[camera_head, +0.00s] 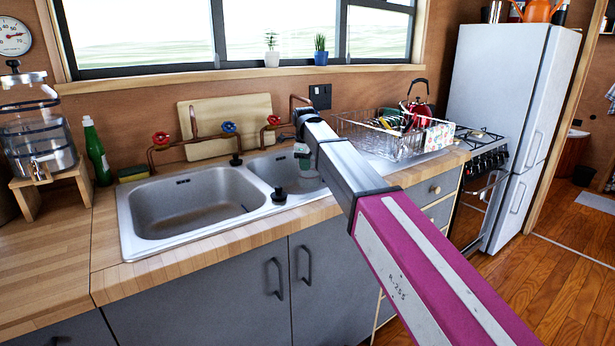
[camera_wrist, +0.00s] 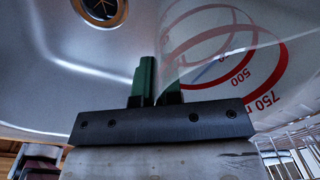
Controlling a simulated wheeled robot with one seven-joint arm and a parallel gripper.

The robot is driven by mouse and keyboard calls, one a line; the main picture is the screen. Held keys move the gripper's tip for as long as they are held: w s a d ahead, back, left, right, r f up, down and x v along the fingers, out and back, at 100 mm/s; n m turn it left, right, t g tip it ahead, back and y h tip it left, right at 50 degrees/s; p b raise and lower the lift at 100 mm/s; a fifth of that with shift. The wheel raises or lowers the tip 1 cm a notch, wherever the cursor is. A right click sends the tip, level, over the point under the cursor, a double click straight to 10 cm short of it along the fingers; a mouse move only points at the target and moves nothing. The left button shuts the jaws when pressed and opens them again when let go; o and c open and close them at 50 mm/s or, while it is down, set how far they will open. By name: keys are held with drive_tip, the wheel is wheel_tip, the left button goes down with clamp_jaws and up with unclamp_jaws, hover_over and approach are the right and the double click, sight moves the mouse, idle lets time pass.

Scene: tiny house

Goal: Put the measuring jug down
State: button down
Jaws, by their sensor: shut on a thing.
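The measuring jug (camera_wrist: 240,55) is see-through with red ring marks and the figures 500 and 750, seen large and tilted in the wrist view. My gripper (camera_wrist: 158,85) has its green fingers closed together at the jug's wall and holds it. In the head view my gripper (camera_head: 301,152) is over the smaller right-hand basin of the steel sink (camera_head: 185,205). The jug is hard to make out there against the basin. Basin metal and a round drain (camera_wrist: 100,10) show behind it in the wrist view. I cannot tell whether the jug touches the basin.
Pipe taps with red and blue handles (camera_head: 228,127) stand behind the sink. A wire dish rack (camera_head: 385,135) with dishes is to the right, before the stove (camera_head: 480,185). A green bottle (camera_head: 96,152) and a water dispenser (camera_head: 40,130) are left. The wooden counter (camera_head: 50,240) at front left is clear.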

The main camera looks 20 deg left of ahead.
sight(308, 181)
drive_tip(key=shift+w+d+f, duration=0.15)
drive_tip(key=shift+d+f, duration=0.15)
drive_tip(key=shift+d, duration=0.05)
drive_tip(key=shift+f, duration=1.9)
drive_tip(key=shift+f, duration=0.1)
drive_tip(key=c, duration=1.3)
unclamp_jaws()
drive_tip(key=r, duration=1.2)
drive_tip(key=shift+s, duration=0.35)
drive_tip(key=shift+r, duration=0.1)
drive_tip(key=shift+s, duration=0.1)
